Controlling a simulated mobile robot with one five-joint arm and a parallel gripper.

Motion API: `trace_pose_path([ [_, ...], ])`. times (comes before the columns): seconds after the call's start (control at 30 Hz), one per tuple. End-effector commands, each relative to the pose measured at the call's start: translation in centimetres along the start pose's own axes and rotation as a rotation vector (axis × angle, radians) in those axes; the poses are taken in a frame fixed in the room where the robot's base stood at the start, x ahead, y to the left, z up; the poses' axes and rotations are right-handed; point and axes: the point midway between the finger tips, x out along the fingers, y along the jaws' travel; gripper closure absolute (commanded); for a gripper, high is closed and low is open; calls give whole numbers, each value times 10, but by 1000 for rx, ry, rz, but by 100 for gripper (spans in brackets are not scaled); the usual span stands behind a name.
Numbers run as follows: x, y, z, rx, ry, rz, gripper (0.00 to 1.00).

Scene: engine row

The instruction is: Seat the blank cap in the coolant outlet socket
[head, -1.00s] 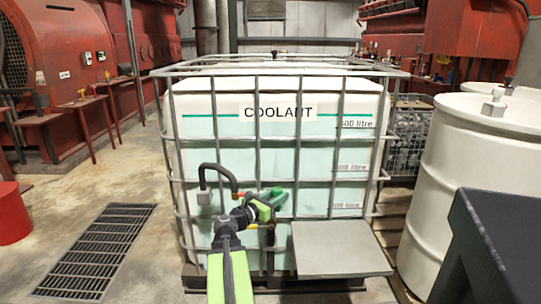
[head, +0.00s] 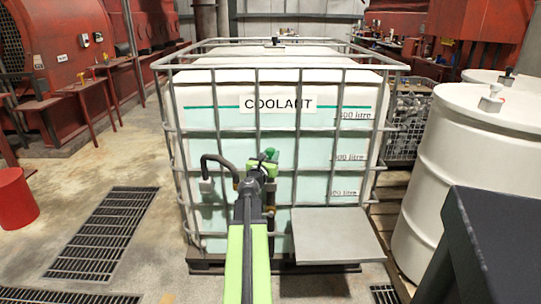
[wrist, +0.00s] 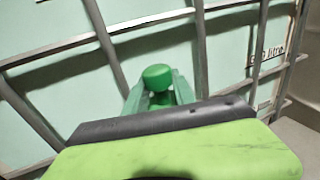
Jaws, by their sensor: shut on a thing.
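A green round-headed cap (wrist: 158,77) sits between the green fingertips of my gripper (wrist: 160,95) in the wrist view. I take it for the blank cap. In the head view my gripper (head: 262,165) is raised in front of the white coolant tank (head: 230,90), shut on the cap (head: 269,154). The cap is in front of the tank wall and cage bars; I cannot tell the gap. No coolant outlet socket can be made out; my arm covers part of the tank's lower front.
A dark bent hose (head: 217,161) with a grey block (head: 206,187) is left of my gripper. Metal cage bars (head: 297,130) cross the tank front. A grey shelf (head: 335,235) juts out at lower right. White drums (head: 465,150) stand at right; open floor (head: 150,260) lies left.

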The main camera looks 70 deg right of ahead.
Motion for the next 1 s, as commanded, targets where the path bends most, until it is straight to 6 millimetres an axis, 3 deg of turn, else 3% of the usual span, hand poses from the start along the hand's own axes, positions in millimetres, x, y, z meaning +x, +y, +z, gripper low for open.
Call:
trace_pose_path([
  [1.0, 0, 1, -74, 0, 0, 1, 100],
])
